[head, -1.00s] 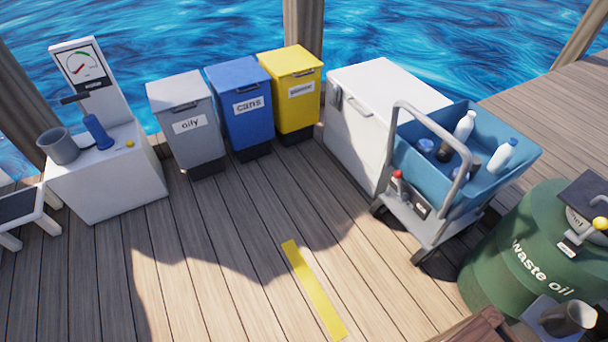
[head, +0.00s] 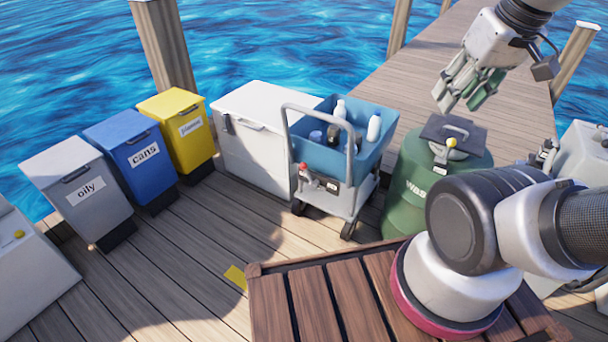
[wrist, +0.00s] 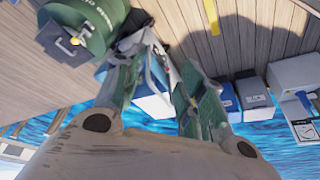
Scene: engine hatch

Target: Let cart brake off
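The cart (head: 345,197) stands on the deck with a grey push handle (head: 287,135) and a blue tub (head: 372,158) holding several bottles. My gripper (head: 457,100) is raised to the right of the cart, above and beyond the green drum, and is apart from both. In the wrist view my gripper (wrist: 168,62) has its fingers spread with nothing held. The cart is partly hidden behind the fingers there, and the lever cannot be made out.
The green waste oil drum (head: 412,172) stands close to the cart's right. A white chest (head: 262,140) is behind its left side; yellow, blue and grey bins (head: 78,190) line the left. A slatted wooden surface (head: 325,300) is in front. Open planks lie left of the cart.

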